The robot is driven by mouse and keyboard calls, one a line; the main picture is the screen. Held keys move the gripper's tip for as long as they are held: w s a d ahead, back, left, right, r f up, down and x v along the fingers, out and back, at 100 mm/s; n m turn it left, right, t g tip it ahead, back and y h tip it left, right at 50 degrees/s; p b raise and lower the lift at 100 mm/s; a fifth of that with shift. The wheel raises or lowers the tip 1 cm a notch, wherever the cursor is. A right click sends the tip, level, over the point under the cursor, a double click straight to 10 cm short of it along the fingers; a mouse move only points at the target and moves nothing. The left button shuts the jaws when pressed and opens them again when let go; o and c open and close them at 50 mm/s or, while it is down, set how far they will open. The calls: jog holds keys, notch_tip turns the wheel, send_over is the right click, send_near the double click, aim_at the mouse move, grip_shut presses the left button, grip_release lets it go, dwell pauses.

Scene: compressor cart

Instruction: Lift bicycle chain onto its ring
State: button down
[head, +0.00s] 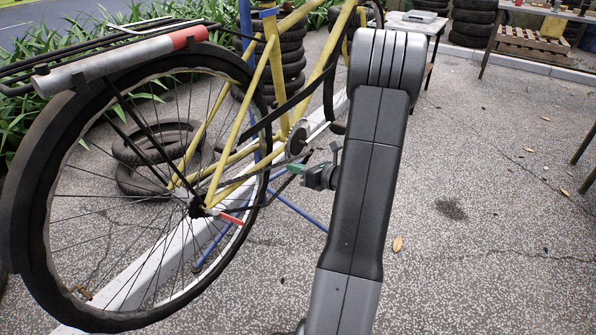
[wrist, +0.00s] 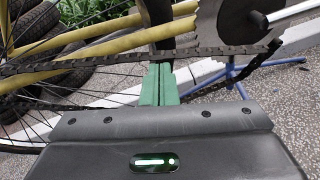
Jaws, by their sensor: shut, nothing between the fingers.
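The yellow bicycle's dark chain (wrist: 90,62) runs across the wrist view, from the left edge to just under the grey chainring (wrist: 238,22). Its right end bends down below the ring, and a lower run shows at the left. The chainring also shows in the head view (head: 298,138), ahead of the rear hub (head: 198,207). My gripper (wrist: 158,68) has green fingers pressed together, empty, with their tips just below the upper chain run in the wrist view. I cannot tell whether they touch it. In the head view my gripper (head: 293,168) is just below the chainring; my arm hides what lies behind it.
The rear wheel (head: 70,315) and its spokes fill the left. A blue stand (head: 300,214) has legs spread below the frame. Tyres (head: 155,143) lie behind the wheel. A small table (head: 412,22) stands at the back. The pavement at right is clear.

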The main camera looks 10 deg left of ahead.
jog(key=shift+r, duration=0.1)
jog(key=w+a+r+n+p, duration=0.1)
jog(key=r+n+p, duration=0.1)
jog(key=r, duration=0.2)
jog(key=w+a+r+n+g+p, duration=0.1)
jog(key=w+a+r+n+p, duration=0.1)
jog(key=r+p, duration=0.1)
jog(key=shift+w+a+r+y, duration=0.25)
jog(key=shift+a+r+y, duration=0.05)
jog(key=shift+r, duration=0.2)
